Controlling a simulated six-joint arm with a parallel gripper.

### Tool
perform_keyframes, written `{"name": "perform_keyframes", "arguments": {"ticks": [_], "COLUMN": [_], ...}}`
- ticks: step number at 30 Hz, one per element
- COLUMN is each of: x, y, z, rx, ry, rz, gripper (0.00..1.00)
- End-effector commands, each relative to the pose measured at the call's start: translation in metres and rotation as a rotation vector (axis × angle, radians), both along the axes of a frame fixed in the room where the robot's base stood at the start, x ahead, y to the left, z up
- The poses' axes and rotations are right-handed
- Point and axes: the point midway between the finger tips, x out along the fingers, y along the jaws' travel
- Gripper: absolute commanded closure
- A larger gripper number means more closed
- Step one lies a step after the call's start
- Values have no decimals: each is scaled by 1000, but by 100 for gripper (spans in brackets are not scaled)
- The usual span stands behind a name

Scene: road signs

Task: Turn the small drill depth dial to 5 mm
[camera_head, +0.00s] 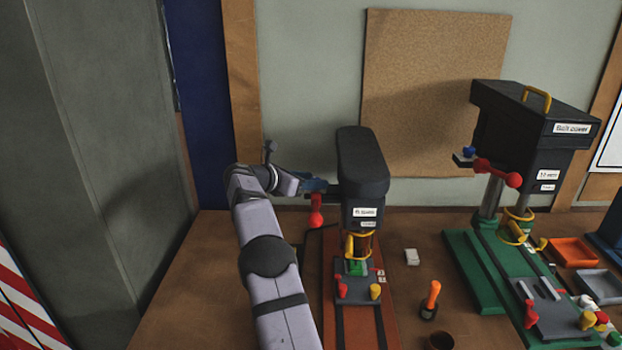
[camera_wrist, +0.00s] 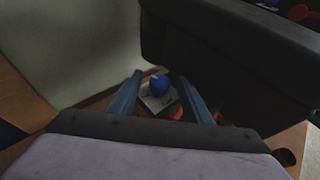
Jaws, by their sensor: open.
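The small drill (camera_head: 362,165) stands in the middle of the head view, with a dark head and a red lever (camera_head: 316,218) at its left side. In the wrist view its depth dial, a blue knob (camera_wrist: 158,86) with a pale mark on top, sits on a light plate (camera_wrist: 158,101) beside the dark drill head (camera_wrist: 235,55). My gripper (camera_head: 316,186) is at the left side of the drill head and hides the dial in the head view. In the wrist view my gripper (camera_wrist: 160,79) is open, with one blue finger on either side of the knob. Contact and the dial's reading cannot be told.
A larger green-based drill (camera_head: 530,130) stands at the right. The bench (camera_head: 190,310) left of my arm is clear.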

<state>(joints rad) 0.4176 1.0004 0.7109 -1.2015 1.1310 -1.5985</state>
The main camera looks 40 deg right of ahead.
Motion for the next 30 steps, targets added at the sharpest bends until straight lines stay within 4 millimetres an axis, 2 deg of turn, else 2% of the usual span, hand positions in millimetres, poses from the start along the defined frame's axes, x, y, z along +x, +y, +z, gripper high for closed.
{"name": "perform_keyframes", "arguments": {"ticks": [5, 10, 11, 30], "x": [0, 0, 0, 10], "y": [0, 0, 0, -3], "z": [0, 0, 0, 11], "rx": [0, 0, 0, -6], "ry": [0, 0, 0, -3], "rz": [0, 0, 0, -62], "gripper": [55, 94, 96, 96]}}
